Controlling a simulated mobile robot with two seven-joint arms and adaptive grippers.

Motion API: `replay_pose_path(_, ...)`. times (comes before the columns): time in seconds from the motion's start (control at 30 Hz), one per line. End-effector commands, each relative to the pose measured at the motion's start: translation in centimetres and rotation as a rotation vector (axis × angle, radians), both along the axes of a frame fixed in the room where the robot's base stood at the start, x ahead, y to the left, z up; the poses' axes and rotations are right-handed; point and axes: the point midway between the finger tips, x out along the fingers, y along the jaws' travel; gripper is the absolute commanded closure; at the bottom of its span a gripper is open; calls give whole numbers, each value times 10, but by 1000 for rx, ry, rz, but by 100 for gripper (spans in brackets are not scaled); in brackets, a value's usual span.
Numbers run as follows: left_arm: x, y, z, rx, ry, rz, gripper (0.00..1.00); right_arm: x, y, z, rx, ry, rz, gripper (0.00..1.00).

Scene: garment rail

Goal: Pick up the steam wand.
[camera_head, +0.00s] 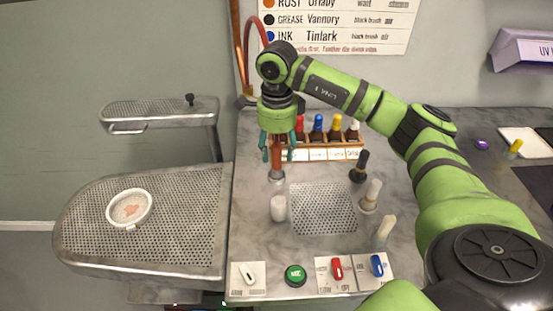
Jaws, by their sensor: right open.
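A reddish-brown handle with a metal foot, which appears to be the steam wand (277,164), stands upright on the grey marbled counter. My right gripper (278,151) points straight down over it. Its teal fingers are apart, one to each side of the handle's upper part. I cannot tell whether they touch it. The gripper hides the top of the handle. My left gripper is not in view.
A rack of colour-capped bottles (325,153) stands just behind the gripper. A white cup (279,208), several brushes and a perforated plate (324,209) are in front. Switches and a green button (295,274) line the front edge. A perforated board (150,240) is at left.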

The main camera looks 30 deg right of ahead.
Motion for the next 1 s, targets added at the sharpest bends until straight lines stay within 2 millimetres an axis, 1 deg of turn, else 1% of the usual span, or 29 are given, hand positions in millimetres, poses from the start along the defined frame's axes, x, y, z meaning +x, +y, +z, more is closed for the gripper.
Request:
replay_pose_path(0.03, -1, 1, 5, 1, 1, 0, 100, -1, 0, -9, -1, 6, -1, 49)
replay_pose_path(0.1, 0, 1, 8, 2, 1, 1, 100, -1, 0, -21, 1, 7, 0, 49)
replay_pose_path(0.23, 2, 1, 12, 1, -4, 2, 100, -1, 1, -38, 1, 5, 0, 49)
replay_pose_path(0.37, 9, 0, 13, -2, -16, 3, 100, 0, 1, -46, 2, 1, 1, 49)
replay_pose_path(0.5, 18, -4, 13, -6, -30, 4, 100, 0, 1, -46, 2, 1, 1, 49)
replay_pose_path(0.57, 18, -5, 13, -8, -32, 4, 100, 0, 1, -46, 3, 1, 1, 49)
replay_pose_path(0.6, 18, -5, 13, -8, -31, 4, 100, 0, 1, -46, 3, 1, 1, 65)
replay_pose_path(0.7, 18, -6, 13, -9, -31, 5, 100, 0, 1, -46, 3, 1, 1, 100)
replay_pose_path(1.0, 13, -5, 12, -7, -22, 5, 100, 0, 1, -46, 2, 0, 1, 100)
